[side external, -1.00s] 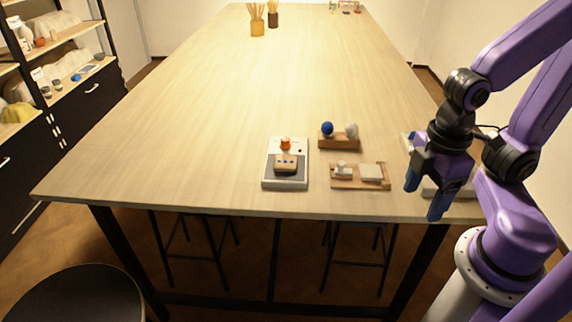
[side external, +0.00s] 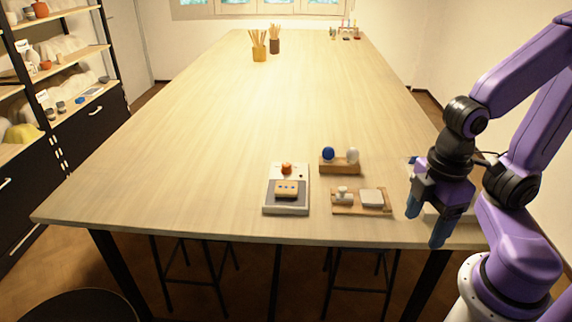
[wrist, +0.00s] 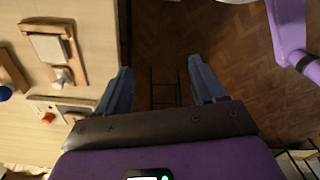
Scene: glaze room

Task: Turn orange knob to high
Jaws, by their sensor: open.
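The orange knob (side external: 287,168) sits at the far end of a small pale control box (side external: 301,174) on the table. Its setting is too small to read. A wooden block with dark blue dots (side external: 286,188) lies on the box's dark panel, in front of the knob. In the wrist view the orange knob (wrist: 48,118) shows at the lower left, beyond the left finger. My gripper (side external: 427,224) is open and empty, well right of the box, by the table's near right edge. In the wrist view its blue fingers (wrist: 160,88) are apart with only floor between them.
Right of the box are a wooden stand (side external: 340,168) with a blue ball and a pale ball, and a wooden tray (side external: 361,211) with white pieces. A pale object (side external: 459,216) is partly hidden behind my gripper. The table (side external: 210,130) is clear left of the box.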

